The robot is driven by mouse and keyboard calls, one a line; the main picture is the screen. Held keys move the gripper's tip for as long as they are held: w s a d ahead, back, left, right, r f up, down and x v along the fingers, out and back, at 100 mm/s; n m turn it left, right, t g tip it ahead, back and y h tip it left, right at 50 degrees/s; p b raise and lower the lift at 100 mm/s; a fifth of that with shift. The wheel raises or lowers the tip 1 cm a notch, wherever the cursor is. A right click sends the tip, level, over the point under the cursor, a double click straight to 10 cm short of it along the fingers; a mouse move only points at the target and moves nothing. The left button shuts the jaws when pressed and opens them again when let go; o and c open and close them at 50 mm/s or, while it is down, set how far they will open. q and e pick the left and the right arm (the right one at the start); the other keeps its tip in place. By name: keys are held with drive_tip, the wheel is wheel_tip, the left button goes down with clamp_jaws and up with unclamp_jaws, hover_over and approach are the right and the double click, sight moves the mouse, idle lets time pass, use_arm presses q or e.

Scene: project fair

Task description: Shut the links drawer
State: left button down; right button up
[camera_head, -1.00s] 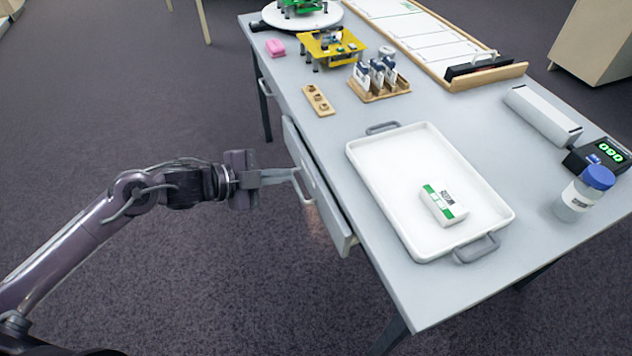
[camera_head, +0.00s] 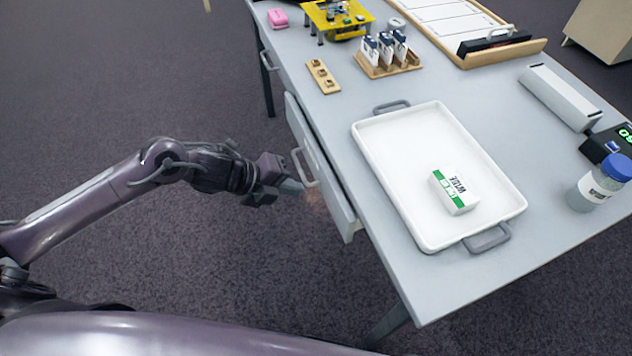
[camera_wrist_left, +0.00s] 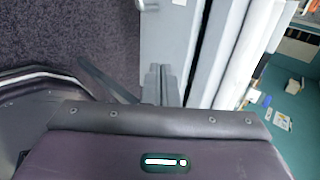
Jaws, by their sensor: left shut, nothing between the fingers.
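The links drawer (camera_head: 326,178) is in the table's left side in the head view. It stands slightly open, its grey front a little out from the table. Its grey bar handle (camera_head: 304,167) faces my left arm. The drawer front also shows in the left wrist view (camera_wrist_left: 166,40). My left gripper (camera_head: 300,187) is shut and empty, its tips close to the drawer front by the handle's lower end. I cannot tell whether they touch. The fingers show in the left wrist view (camera_wrist_left: 160,85). The drawer's inside is hidden. My right gripper is not in view.
On the table (camera_head: 455,285) sits a white tray (camera_head: 400,190) with a white and green box (camera_head: 455,190). A blue-capped jar (camera_head: 600,183) stands at the right. A second handle (camera_head: 266,60) shows further back. The floor left of the table is clear.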

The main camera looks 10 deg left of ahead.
sight(329, 186)
use_arm(q)
drive_tip(key=w+d, duration=0.1)
drive_tip(key=d, duration=0.1)
drive_tip(key=w+d+f, duration=0.1)
drive_tip(key=d, duration=0.1)
drive_tip(key=shift+w+f, duration=0.15)
drive_tip(key=shift+w, duration=0.25)
drive_tip(key=shift+w+d+f, duration=0.1)
drive_tip(key=shift+w+d, duration=0.1)
drive_tip(key=shift+d, duration=0.15)
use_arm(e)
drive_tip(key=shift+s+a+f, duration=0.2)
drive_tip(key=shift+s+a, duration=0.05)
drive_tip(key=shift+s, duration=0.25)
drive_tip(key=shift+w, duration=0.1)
